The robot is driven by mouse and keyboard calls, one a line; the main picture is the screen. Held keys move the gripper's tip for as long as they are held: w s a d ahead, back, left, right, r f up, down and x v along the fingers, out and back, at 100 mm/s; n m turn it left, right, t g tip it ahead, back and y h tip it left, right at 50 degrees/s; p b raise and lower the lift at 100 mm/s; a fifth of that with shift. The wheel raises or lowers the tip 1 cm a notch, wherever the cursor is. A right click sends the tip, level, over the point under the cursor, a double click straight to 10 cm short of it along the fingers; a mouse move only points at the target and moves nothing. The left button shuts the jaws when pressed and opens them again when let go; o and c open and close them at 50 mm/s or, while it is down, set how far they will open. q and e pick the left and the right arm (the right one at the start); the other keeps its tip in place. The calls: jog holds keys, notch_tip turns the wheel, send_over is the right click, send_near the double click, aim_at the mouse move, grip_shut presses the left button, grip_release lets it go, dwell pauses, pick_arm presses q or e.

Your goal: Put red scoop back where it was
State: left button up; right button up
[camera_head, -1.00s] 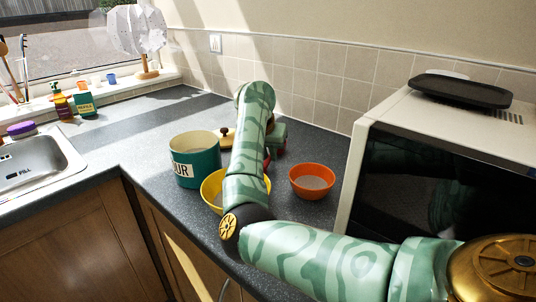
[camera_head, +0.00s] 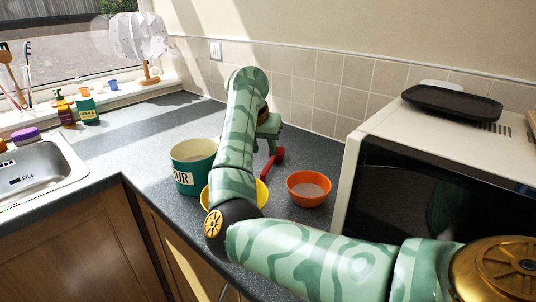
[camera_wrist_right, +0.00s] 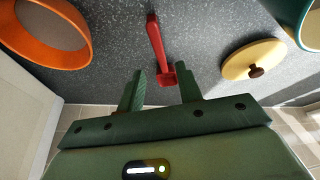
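The red scoop (camera_head: 277,158) lies on the grey worktop behind the orange bowl and the yellow bowl; my right arm passes in front of its left side. In the right wrist view the scoop (camera_wrist_right: 156,42) shows its long handle pointing away, with its thicker near end between my fingertips. My right gripper (camera_wrist_right: 161,72) is open, with a gap on each side of the scoop. In the head view the right gripper (camera_head: 269,138) is just behind the scoop, partly hidden by my arm. My left gripper is not in view.
The flour canister (camera_head: 186,181), yellow bowl (camera_head: 263,193) and orange bowl (camera_head: 309,199) stand nearby. A cream lid (camera_wrist_right: 252,58) with a brown knob lies right of the scoop in the wrist view. The microwave (camera_head: 352,182) bounds the right side. Worktop left of the canister is clear.

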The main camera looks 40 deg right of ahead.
jog(key=p+v, duration=0.1)
jog(key=v, duration=0.4)
jog(key=shift+a+r, duration=0.15)
jog(key=shift+r, duration=0.05)
jog(key=shift+f, duration=0.1)
dwell(1.0)
